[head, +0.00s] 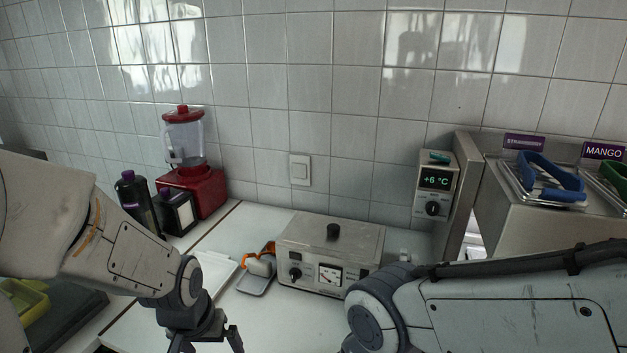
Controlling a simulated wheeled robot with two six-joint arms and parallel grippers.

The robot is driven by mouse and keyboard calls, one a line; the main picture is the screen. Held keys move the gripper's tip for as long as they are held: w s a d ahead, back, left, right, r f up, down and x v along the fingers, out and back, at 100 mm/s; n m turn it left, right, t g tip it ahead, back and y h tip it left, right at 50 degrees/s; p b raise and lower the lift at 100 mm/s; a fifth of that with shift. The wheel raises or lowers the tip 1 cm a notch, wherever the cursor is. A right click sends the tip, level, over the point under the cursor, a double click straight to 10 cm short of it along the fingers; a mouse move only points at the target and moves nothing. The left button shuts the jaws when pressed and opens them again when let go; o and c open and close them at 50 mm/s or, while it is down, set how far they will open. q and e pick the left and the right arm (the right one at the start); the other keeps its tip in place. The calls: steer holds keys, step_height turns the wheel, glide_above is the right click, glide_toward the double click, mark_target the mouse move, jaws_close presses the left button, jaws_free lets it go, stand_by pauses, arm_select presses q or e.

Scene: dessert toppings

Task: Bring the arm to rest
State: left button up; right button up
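My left arm (125,250) comes in from the left and bends down over the counter. My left gripper (207,344) is at the bottom edge, with its fingers spread apart and nothing seen between them; the fingertips are partly cut off. My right arm (510,310) reaches in from the right across the lower right. Its gripper is out of the picture below.
A white appliance (332,245) with knob and dial stands mid-counter, an orange-handled scoop (260,263) on a small tray beside it. A steel topping unit (530,231) stands right.

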arm_select(q)
steer(key=s+d+r+m+g, duration=0.1)
steer(key=s+d+r+m, duration=0.2)
steer(key=s+d, duration=0.3)
steer(key=s+d+r+m+g+h, duration=0.1)
steer(key=s+d+r+m, duration=0.1)
steer(key=s+d+m, duration=0.2)
steer(key=s+d, duration=0.3)
steer(key=s, duration=0.1)
steer(key=shift+r+m+g, duration=0.3)
steer(key=shift+r+m, duration=0.1)
